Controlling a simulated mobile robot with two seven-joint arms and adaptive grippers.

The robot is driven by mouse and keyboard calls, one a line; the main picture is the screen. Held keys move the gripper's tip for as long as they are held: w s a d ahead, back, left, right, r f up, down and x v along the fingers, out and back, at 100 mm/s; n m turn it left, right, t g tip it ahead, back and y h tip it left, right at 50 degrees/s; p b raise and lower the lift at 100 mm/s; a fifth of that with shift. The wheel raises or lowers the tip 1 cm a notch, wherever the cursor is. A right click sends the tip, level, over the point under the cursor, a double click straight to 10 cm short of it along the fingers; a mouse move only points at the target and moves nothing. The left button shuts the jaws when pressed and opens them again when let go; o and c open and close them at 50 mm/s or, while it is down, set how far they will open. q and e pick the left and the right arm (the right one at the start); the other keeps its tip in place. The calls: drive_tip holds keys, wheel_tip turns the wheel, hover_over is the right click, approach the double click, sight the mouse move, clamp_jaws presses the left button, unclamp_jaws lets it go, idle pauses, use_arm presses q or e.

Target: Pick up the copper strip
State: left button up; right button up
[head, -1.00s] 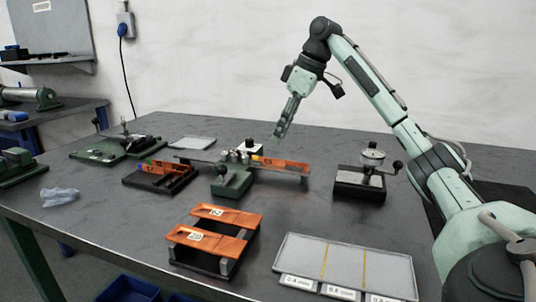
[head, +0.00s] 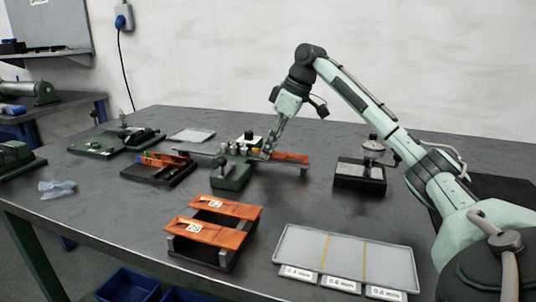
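A copper strip (head: 291,158) lies on a raised support beside the green bench device (head: 231,171), near the middle of the table. My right gripper (head: 268,152) points down at the strip's left end and hides part of it. I cannot tell whether the fingers touch the strip or stand in front of it, or how far apart they are. Two copper strips with white number labels (head: 210,230) lie across a dark stand at the front. My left gripper is not in view.
A grey tray (head: 300,240) with thickness labels lies at the front right. A black-based device with a round top (head: 360,173) stands right of the strip. The table between the stand and the tray is clear.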

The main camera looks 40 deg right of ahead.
drive_tip(key=shift+f, duration=0.1)
drive_tip(key=shift+c, duration=0.5)
clamp_jaws()
